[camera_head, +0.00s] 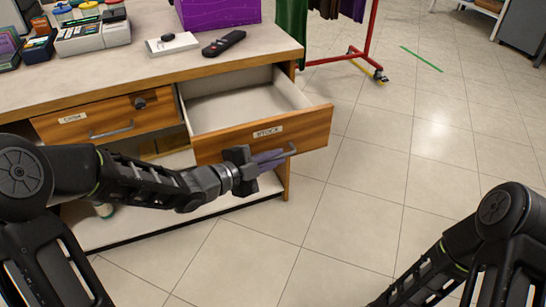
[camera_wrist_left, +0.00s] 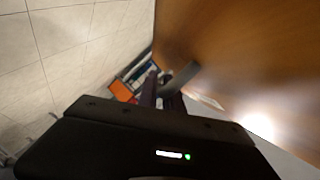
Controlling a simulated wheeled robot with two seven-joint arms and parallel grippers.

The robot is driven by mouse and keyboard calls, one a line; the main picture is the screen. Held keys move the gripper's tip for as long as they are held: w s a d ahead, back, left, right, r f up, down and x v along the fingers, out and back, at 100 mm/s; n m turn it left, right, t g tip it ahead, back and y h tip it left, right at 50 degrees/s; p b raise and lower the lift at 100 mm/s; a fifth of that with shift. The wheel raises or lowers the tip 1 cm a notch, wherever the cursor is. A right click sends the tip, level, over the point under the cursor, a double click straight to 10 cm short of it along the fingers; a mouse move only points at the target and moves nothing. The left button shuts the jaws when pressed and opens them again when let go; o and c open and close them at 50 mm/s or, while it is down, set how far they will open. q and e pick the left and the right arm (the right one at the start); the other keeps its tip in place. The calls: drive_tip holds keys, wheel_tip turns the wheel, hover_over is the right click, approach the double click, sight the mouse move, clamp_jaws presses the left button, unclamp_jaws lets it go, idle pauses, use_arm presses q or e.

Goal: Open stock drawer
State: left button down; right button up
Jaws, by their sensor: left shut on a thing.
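The stock drawer (camera_head: 262,134) is pulled well out of the wooden counter in the head view. Its white inside (camera_head: 240,104) looks empty, and its wooden front carries a small label. My left gripper (camera_head: 281,157) is at the drawer front, shut on the drawer's metal handle (camera_head: 291,151). In the left wrist view the fingers (camera_wrist_left: 168,95) show small and dark beside the brown drawer front (camera_wrist_left: 250,60). My right arm shows at the lower right of the head view, but its gripper is out of sight.
A second drawer (camera_head: 106,120) to the left is shut, with a lock and a handle. The counter top (camera_head: 165,68) holds a remote (camera_head: 224,43), a purple box (camera_head: 217,9) and several small devices. A red garment rack (camera_head: 366,45) stands behind.

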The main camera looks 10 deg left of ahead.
use_arm(q)
drive_tip(key=c, duration=1.8)
unclamp_jaws()
drive_tip(key=shift+s+a+r, duration=0.2)
drive_tip(key=shift+s+a, duration=0.15)
drive_tip(key=shift+a, duration=0.05)
drive_tip(key=p+v, duration=0.2)
drive_tip(key=v, duration=0.4)
drive_tip(key=shift+s+a, duration=0.25)
drive_tip(key=shift+s, duration=0.05)
drive_tip(key=shift+f, duration=0.1)
